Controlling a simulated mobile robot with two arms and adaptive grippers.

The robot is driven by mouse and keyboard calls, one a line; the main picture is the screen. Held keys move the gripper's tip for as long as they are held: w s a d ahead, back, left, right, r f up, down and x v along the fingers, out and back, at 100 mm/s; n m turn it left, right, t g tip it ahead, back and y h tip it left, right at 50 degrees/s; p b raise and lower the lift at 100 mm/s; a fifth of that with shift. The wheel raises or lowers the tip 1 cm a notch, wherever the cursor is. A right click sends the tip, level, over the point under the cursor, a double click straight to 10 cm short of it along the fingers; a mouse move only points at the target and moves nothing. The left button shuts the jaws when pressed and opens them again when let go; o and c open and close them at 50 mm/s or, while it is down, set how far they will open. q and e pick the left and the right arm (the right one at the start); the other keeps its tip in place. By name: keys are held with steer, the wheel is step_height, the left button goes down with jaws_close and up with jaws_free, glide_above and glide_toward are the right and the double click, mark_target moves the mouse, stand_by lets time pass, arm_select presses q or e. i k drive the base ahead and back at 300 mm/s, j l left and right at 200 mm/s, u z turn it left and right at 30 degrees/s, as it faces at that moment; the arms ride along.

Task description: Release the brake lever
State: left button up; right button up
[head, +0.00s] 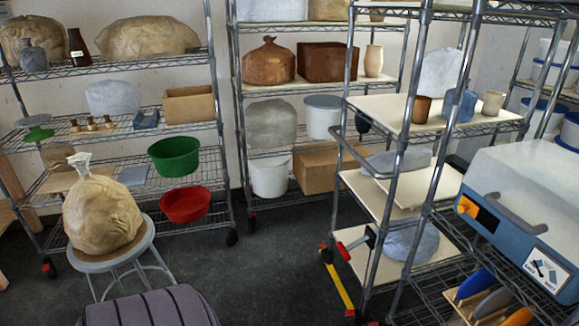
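No part marked as a brake lever can be told for certain. A small lever-like piece with a red end (343,250) sticks out at the lower left of the near wheeled rack (402,150). Below it, a yellow bar with red ends (338,283) slants down toward the floor. Small red tabs show at casters of the other racks, at the lower left (48,266) and at the middle (252,214). Whether any of these is pressed or raised is too small to tell. Neither of my grippers is in view.
A stool (118,247) with a bagged clay lump (101,212) stands at left, behind a ribbed purple-grey object (150,308). Loaded racks line the back wall. A blue-grey machine (525,200) is at right. Dark floor (275,275) is clear in the middle.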

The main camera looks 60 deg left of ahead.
mark_target(344, 251)
steer(key=u, duration=1.35)
